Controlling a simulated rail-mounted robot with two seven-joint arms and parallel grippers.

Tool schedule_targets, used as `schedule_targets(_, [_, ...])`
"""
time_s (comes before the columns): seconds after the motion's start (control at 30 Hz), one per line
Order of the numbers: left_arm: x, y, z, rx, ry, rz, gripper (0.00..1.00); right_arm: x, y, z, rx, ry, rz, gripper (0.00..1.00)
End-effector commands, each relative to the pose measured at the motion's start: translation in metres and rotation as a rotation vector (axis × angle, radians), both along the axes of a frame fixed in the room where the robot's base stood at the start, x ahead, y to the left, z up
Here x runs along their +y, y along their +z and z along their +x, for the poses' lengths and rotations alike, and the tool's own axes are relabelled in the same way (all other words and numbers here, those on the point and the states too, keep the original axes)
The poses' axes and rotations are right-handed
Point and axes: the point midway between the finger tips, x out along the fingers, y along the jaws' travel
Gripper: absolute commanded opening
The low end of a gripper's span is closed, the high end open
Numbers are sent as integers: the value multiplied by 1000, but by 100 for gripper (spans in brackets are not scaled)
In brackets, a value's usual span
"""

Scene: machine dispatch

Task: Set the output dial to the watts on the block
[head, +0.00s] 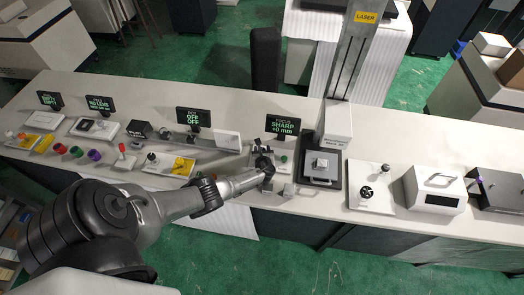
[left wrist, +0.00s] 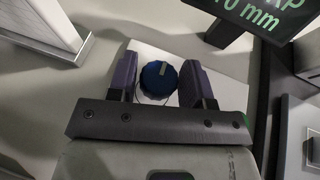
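My left gripper (head: 265,165) reaches in from the left, beside the focus display. In the left wrist view its two fingers (left wrist: 160,78) close in on a blue round knob (left wrist: 157,76) with a pale pointer mark, one finger at each side. A metal block (head: 320,165) lies on a dark plate under the laser column; any watts marking is too small to read. A white panel (head: 372,203) to its right carries a black dial (head: 366,192), perhaps the output dial; its scale is unreadable. My right gripper is not in view.
The focus display (head: 283,125) reads SHARP +0 mm. Another display (head: 193,117) reads OFF. The laser column (head: 352,60) rises behind the block. A white box with a handle (head: 435,188) stands farther right. Fixtures and colored parts crowd the left of the white bench (head: 230,97).

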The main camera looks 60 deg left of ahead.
Motion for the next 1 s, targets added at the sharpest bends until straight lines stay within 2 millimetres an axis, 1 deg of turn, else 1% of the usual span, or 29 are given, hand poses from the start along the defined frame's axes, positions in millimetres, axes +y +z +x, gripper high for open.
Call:
schedule_targets(0.03, [0, 0, 0, 0, 0, 0, 51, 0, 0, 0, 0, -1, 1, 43])
schedule_targets(0.17, [0, 0, 0, 1, 0, 0, 63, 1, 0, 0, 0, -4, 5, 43])
schedule_targets(0.4, [0, 1, 0, 1, -2, 1, 63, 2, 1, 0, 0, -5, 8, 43])
schedule_targets(0.53, [-7, 5, -4, 2, -3, 0, 63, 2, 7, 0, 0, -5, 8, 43])
schedule_targets(0.67, [-22, 14, -12, 2, -4, 0, 63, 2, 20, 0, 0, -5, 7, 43])
schedule_targets(0.8, [-45, 24, -24, 1, -3, -2, 63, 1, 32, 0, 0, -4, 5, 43])
schedule_targets(1.0, [-75, 37, -39, 1, -4, -1, 63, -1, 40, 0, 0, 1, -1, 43])
